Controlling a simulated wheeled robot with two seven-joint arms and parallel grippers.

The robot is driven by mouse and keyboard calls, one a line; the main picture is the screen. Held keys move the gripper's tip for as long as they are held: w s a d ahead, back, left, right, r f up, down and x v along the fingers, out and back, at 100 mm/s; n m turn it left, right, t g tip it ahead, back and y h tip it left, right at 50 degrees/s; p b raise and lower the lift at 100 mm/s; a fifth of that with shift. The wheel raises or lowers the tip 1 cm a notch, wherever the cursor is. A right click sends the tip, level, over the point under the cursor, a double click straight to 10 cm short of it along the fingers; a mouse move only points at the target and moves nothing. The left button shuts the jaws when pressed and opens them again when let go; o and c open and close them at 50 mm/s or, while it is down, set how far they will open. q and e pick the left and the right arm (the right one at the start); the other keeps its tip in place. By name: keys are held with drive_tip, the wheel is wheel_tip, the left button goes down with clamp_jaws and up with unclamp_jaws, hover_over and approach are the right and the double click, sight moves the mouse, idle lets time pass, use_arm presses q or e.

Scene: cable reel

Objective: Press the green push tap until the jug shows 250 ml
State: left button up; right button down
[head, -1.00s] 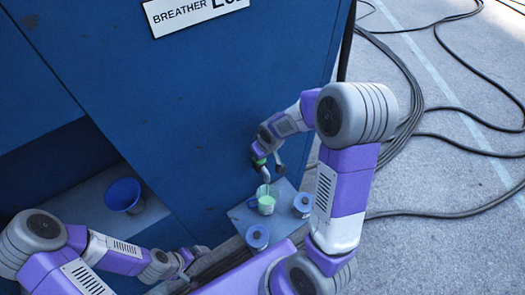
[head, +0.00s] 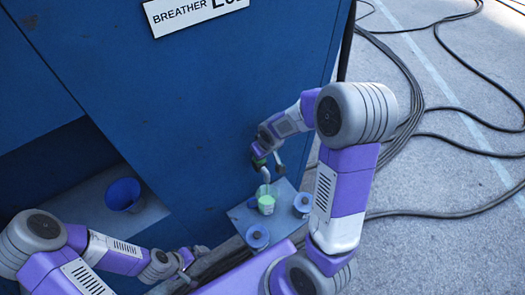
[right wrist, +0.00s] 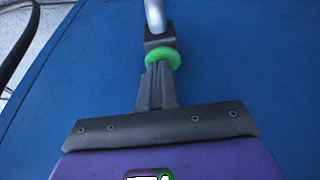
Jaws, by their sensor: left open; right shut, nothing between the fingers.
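The green push tap (right wrist: 162,58) sits on a bent grey spout in front of the blue panel. My right gripper (right wrist: 158,72) is shut and empty, with its fingertips at the green tap, seeming to touch it. In the head view, the right gripper (head: 265,158) partly hides the tap. The clear jug (head: 266,204) stands under the spout with light green liquid inside. No stream is clear between spout and jug, and its scale is too small to read. My left gripper (head: 192,257) is open and empty at the lower left, apart from the jug.
A blue cup (head: 123,195) stands on a ledge at the left. Black cables (head: 420,135) lie on the floor at the right.

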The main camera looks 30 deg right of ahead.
drive_tip(key=shift+s+f, duration=0.3)
drive_tip(key=shift+s, duration=0.05)
drive_tip(key=r+p, duration=0.2)
drive_tip(key=r, duration=0.1)
drive_tip(key=r+p, duration=0.1)
drive_tip(key=r, duration=0.1)
drive_tip(key=shift+w, duration=0.3)
drive_tip(key=p+v, duration=0.1)
drive_tip(key=v, duration=0.8)
drive_tip(key=shift+r, duration=0.3)
drive_tip(key=shift+r+b, duration=0.75)
drive_tip(key=shift+b, duration=0.15)
